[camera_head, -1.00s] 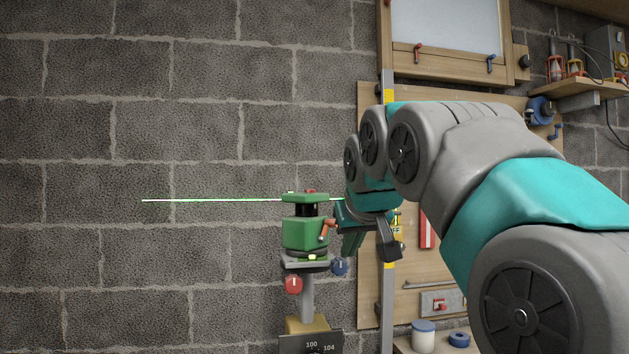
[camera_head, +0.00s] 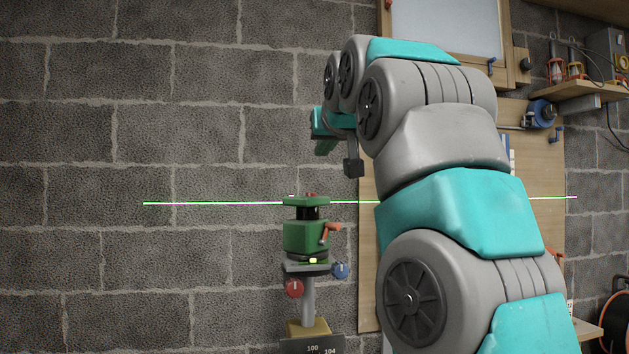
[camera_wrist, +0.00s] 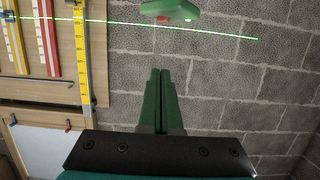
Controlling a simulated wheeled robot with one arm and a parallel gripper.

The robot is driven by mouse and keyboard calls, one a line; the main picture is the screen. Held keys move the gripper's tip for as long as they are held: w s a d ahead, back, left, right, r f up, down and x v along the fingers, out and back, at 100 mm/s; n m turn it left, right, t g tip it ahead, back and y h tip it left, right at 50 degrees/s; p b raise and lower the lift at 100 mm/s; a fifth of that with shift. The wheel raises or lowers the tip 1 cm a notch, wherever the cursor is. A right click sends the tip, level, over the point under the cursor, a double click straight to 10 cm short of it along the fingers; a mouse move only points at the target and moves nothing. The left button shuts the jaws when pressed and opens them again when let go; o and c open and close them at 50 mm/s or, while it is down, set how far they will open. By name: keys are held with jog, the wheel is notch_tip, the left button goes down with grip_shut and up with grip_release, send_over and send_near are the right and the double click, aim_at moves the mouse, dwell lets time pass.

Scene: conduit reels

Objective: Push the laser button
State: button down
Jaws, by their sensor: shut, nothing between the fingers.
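The green laser unit (camera_head: 303,236) stands on a post before the block wall. A small red button (camera_head: 310,195) shows on its green top, beside a small white part. In the wrist view the green top (camera_wrist: 172,8) is at the upper edge, with a red spot (camera_wrist: 164,18) on it. My gripper (camera_head: 325,147) is above the unit and slightly right of its button, apart from it. In the wrist view my gripper (camera_wrist: 160,72) has its two green fingers together, with nothing between them.
A green laser line (camera_head: 215,203) crosses the wall level with the unit's top. An orange lever (camera_head: 330,232), red knob (camera_head: 294,288) and blue knob (camera_head: 340,270) stick out from the unit and its mount. A wooden panel (camera_head: 368,260) is behind my arm. Left is free.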

jog(key=p, duration=0.3)
send_over(312, 194)
jog(key=s, duration=0.2)
jog(key=shift+w+d+f, duration=0.1)
jog(key=shift+d+f, duration=0.05)
jog(key=shift+f, duration=0.4)
jog(key=shift+w+d+f, duration=0.1)
jog(key=shift+f, duration=0.45)
notch_tip(312, 194, down, 2)
jog(key=shift+a+f+b, duration=0.1)
jog(key=shift+f+b, duration=0.1)
jog(key=shift+b, duration=0.9)
jog(key=shift+w+f+b, duration=0.1)
jog(key=shift+f+b, duration=0.7)
jog(key=shift+f, duration=0.15)
jog(key=shift+f+b, duration=0.95)
jog(key=shift+b, duration=0.05)
jog(key=r+p, duration=0.1)
jog(key=r, duration=0.1)
jog(key=r+p, duration=0.2)
jog(key=shift+s+d+r, duration=0.2)
jog(key=shift+r, duration=0.2)
jog(key=b+v, duration=0.2)
jog(key=v, duration=0.7)
jog(key=shift+s, duration=0.4)
